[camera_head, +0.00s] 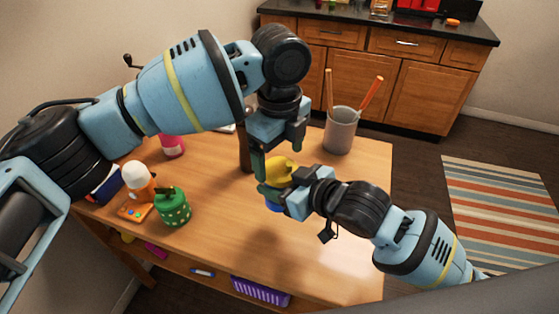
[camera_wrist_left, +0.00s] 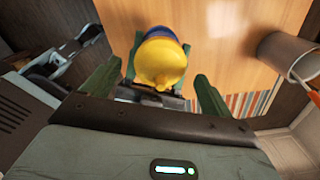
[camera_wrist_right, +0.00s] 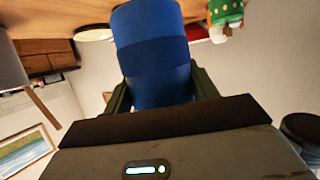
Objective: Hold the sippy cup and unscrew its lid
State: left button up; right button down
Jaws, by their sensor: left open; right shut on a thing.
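The sippy cup has a yellow lid (camera_head: 279,168) and a blue body (camera_head: 272,206), and it looks upright over the table. My right gripper (camera_head: 283,190) is shut on the blue body, which fills the space between its fingers in the right wrist view (camera_wrist_right: 153,50). My left gripper (camera_head: 268,152) is just above the cup, pointing down and open. In the left wrist view the yellow lid (camera_wrist_left: 158,62) lies between its fingers, nearer the left one. I cannot tell whether that finger touches the lid. The cup's base is partly hidden.
A grey cup with orange sticks (camera_head: 341,130) stands at the table's back right. A green dotted container (camera_head: 174,207), an orange-and-white toy (camera_head: 138,178) and a pink object (camera_head: 172,145) are at the left.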

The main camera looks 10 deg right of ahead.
pick_arm(q)
jog(key=shift+r, duration=2.6)
jog(key=shift+c, duration=0.5)
jog(key=shift+f, duration=4.05)
jog(key=c, duration=0.8)
jog(key=o, duration=0.9)
jog(key=shift+r, duration=2.3)
